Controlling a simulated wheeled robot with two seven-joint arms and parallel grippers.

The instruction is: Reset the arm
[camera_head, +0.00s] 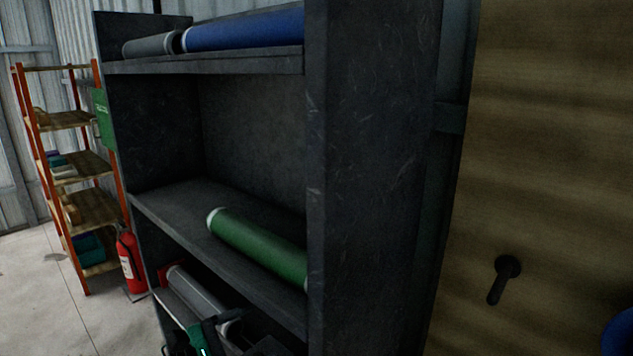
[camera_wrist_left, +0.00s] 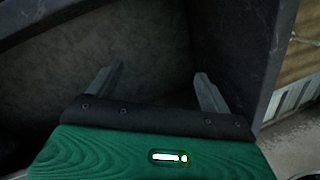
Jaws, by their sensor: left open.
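My left gripper (camera_head: 236,332) is at the bottom edge of the head view, in front of the lower part of the dark shelving unit (camera_head: 372,150). Only its green and black body and part of the dark fingers show there. In the left wrist view the two grey fingers (camera_wrist_left: 158,74) stand wide apart with nothing between them. A dark panel of the shelving fills the view beyond them. My right gripper is not in view.
A green roll (camera_head: 255,243) lies on the middle shelf; blue (camera_head: 245,31) and grey (camera_head: 150,45) rolls lie on top. A grey roll (camera_head: 197,292) lies lower. A fire extinguisher (camera_head: 131,262) and an orange rack (camera_head: 84,168) stand left. Floor at lower left is clear.

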